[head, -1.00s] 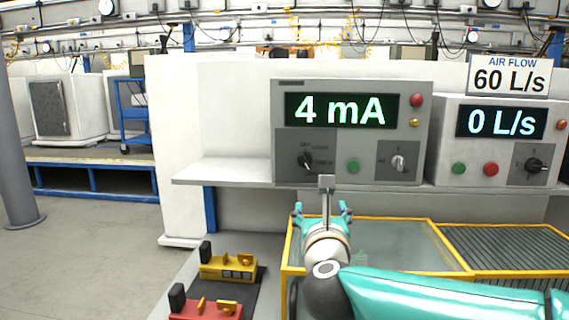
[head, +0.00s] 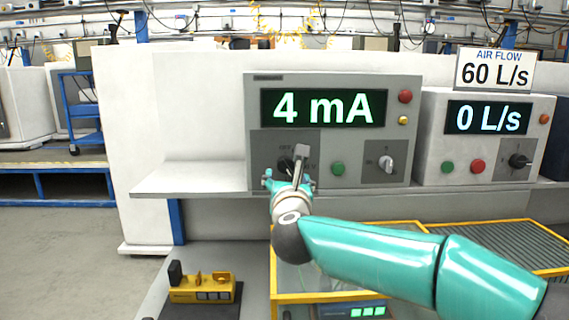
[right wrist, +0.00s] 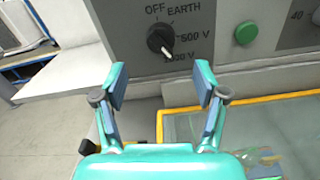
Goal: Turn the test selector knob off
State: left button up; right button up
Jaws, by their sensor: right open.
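The test selector knob (right wrist: 160,39) is a round black knob with a white pointer on a grey panel. In the right wrist view its pointer faces down and right, towards the lowest voltage label, partly cut by the knob; OFF and EARTH are above. In the head view the knob (head: 284,164) is partly hidden by my right wrist parts. My right gripper (right wrist: 160,88) is open and empty, its fingers below the knob and apart from it in the picture. It also shows in the head view (head: 290,183), in front of the panel. My left gripper is not in view.
The grey tester (head: 335,82) reads 4 mA. A green button (right wrist: 246,33) and another knob (head: 386,163) sit right of the selector. The shelf (head: 190,180) is clear at left. A yellow-framed tank (head: 272,270) and a yellow fixture (head: 203,287) are below.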

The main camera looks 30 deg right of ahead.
aim_at(285, 167)
jog(key=p+x, duration=0.2)
jog(key=x, duration=0.5)
jog(key=shift+w+d+r, duration=0.1)
jog(key=shift+w+d, duration=0.1)
jog(key=shift+d, duration=0.05)
jog(key=shift+w+d, duration=0.2)
jog(key=shift+w, duration=0.25)
jog(key=c, duration=1.1)
jog(key=shift+c, duration=0.2)
